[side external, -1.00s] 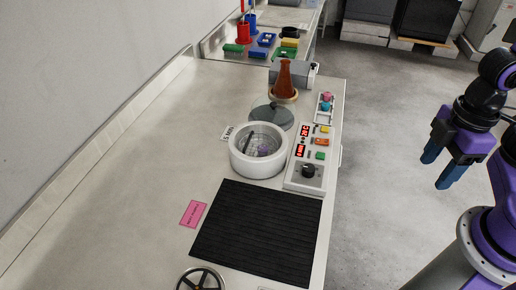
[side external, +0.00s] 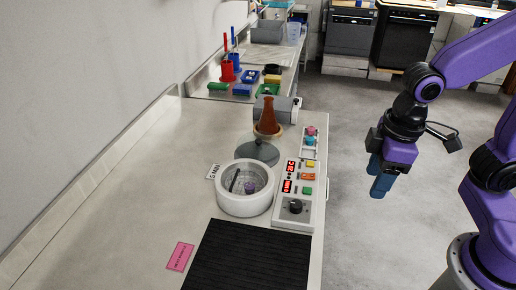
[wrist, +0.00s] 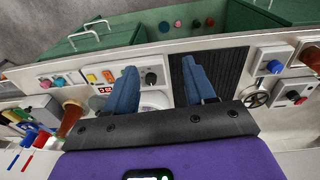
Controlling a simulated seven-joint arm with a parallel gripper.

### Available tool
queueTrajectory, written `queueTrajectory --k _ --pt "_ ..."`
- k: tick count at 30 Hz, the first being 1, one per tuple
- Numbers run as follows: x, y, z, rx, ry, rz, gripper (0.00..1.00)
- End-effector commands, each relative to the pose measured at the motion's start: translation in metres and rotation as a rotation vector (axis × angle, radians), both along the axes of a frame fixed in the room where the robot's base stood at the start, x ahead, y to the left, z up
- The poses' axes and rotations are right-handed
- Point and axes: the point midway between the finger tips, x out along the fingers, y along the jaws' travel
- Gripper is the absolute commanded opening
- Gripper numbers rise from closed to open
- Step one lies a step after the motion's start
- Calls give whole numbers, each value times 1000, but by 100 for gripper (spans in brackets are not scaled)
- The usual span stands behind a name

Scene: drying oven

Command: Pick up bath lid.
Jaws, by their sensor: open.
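The bath lid (side external: 258,152) is a dark grey round disc behind the white water bath (side external: 245,205) in the side external view, close to its rim. Whether it touches the bath is unclear. The bath is uncovered, with a dark stick-like item and something purple inside. My gripper (side external: 379,182) hangs off the right side of the bench, fingers down, apart from the lid. In the wrist view my gripper (wrist: 158,68) is open and empty, with part of the white bath (wrist: 155,99) showing between the fingers.
A brown flask (side external: 267,117) stands just behind the lid. A control panel (side external: 297,190) with buttons and a knob lies right of the bath. A black mat (side external: 248,258) and pink label (side external: 180,257) are in front. The bench's left side is clear.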

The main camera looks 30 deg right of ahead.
Motion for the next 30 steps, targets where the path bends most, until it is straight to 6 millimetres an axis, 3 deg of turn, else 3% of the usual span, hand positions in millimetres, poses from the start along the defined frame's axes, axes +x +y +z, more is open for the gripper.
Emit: queueTrajectory --k 6,15,23,30 --pt "74 32 5 6 -57 -251 54" --pt "174 59 6 23 -142 -596 54" --pt "256 64 0 44 -221 -892 54" --pt "321 52 -10 68 -300 -1157 54"
